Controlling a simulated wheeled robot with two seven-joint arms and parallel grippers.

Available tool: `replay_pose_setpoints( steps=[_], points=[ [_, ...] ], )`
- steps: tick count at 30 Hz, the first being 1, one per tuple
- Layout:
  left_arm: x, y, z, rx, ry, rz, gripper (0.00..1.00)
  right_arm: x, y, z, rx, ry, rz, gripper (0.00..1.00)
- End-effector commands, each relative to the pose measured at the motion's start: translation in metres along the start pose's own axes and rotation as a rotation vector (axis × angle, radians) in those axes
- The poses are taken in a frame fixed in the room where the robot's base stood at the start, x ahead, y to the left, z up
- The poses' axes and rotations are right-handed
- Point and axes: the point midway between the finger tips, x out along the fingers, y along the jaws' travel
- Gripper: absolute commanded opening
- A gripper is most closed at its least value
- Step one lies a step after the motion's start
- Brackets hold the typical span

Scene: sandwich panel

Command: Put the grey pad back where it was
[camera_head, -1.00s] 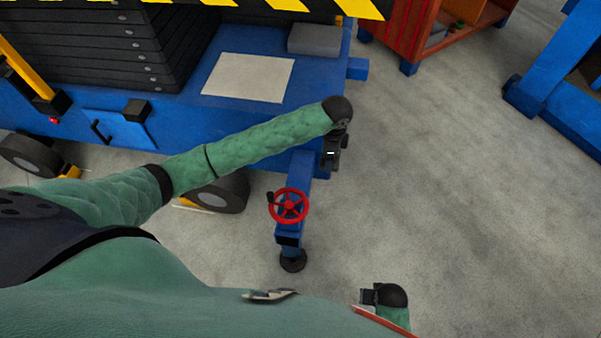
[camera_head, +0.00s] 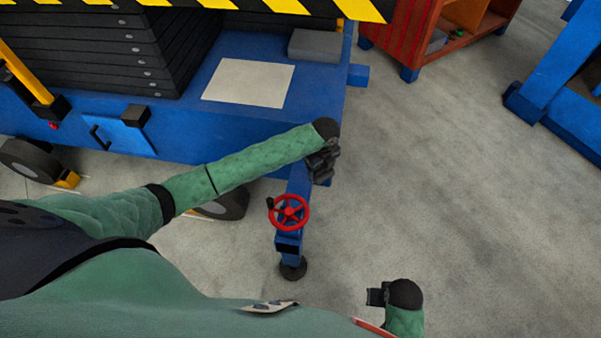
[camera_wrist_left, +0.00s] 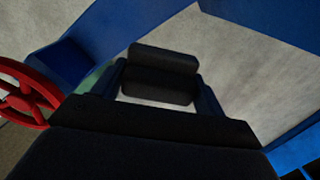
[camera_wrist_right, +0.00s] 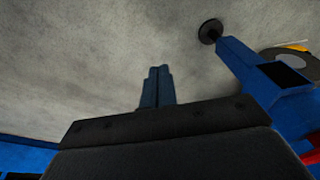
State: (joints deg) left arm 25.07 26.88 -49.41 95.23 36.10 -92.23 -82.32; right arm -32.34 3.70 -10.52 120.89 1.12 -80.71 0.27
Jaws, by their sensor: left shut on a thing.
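A flat grey block (camera_head: 315,45), which looks like a grey pad, lies on the blue deck (camera_head: 215,125) near its right end. A pale square (camera_head: 248,82) lies flat to its left. My left gripper (camera_head: 322,168) is in front of the deck's edge, above the red handwheel, apart from the block and square. In the left wrist view its fingers stand apart, shut on a dark, rounded thing (camera_wrist_left: 158,85); I cannot tell what this is. My right gripper (camera_head: 377,297) is low at the right over bare floor; its fingers look together and empty in the right wrist view (camera_wrist_right: 157,88).
A red handwheel (camera_head: 289,212) on a blue jack leg stands below my left gripper. A stack of black slabs (camera_head: 115,50) and a striped yellow-black edge (camera_head: 270,5) bound the deck. A red cabinet (camera_head: 395,35) stands behind right.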

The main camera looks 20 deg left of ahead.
Motion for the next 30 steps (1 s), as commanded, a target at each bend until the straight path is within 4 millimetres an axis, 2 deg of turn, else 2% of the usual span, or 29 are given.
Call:
replay_pose_setpoints(
  steps=[6, 13, 20, 30],
  points=[
    [0.022, 0.017, 0.038, -0.004, 0.000, 0.003, 0.51, 0.043, 0.005, 0.010, 0.000, -0.007, 0.007, 0.00],
    [0.043, 0.029, 0.069, -0.003, 0.000, 0.002, 0.51, 0.081, 0.010, 0.022, 0.000, -0.010, 0.012, 0.00],
    [0.053, 0.032, 0.076, -0.002, 0.001, 0.000, 0.51, 0.095, 0.013, 0.027, 0.000, -0.009, 0.015, 0.00],
    [0.086, 0.032, 0.076, -0.002, 0.001, 0.000, 0.51, 0.134, 0.021, 0.048, 0.000, -0.015, 0.022, 0.00]
  ],
)
